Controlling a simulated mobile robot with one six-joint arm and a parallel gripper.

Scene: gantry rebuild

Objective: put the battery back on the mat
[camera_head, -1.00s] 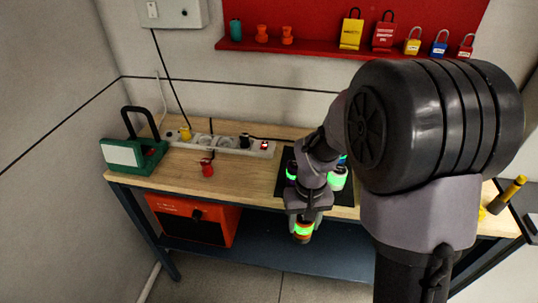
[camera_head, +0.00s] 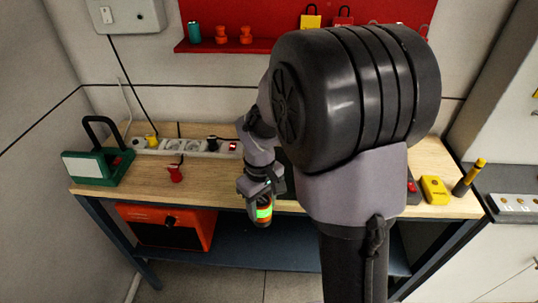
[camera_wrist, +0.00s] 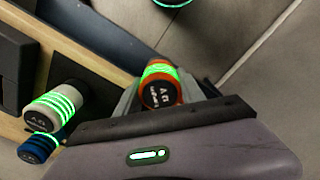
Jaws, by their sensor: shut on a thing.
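My gripper (camera_head: 262,205) hangs at the front edge of the workbench, in front of the tabletop. It is shut on an orange battery (camera_wrist: 158,76) with a dark end cap and glowing green rings. The battery also shows below the fingers in the head view (camera_head: 264,213). The black mat (camera_wrist: 98,92) lies on the bench to the left in the wrist view. A white battery (camera_wrist: 55,108) and a blue battery (camera_wrist: 36,149), both with green rings, stand at that side. My arm hides most of the mat in the head view.
A power strip (camera_head: 190,147) runs along the back of the bench, with a red object (camera_head: 175,173) before it. A green case (camera_head: 97,160) stands at left, a yellow device (camera_head: 434,190) at right. An orange box (camera_head: 170,228) sits below. Floor is open in front.

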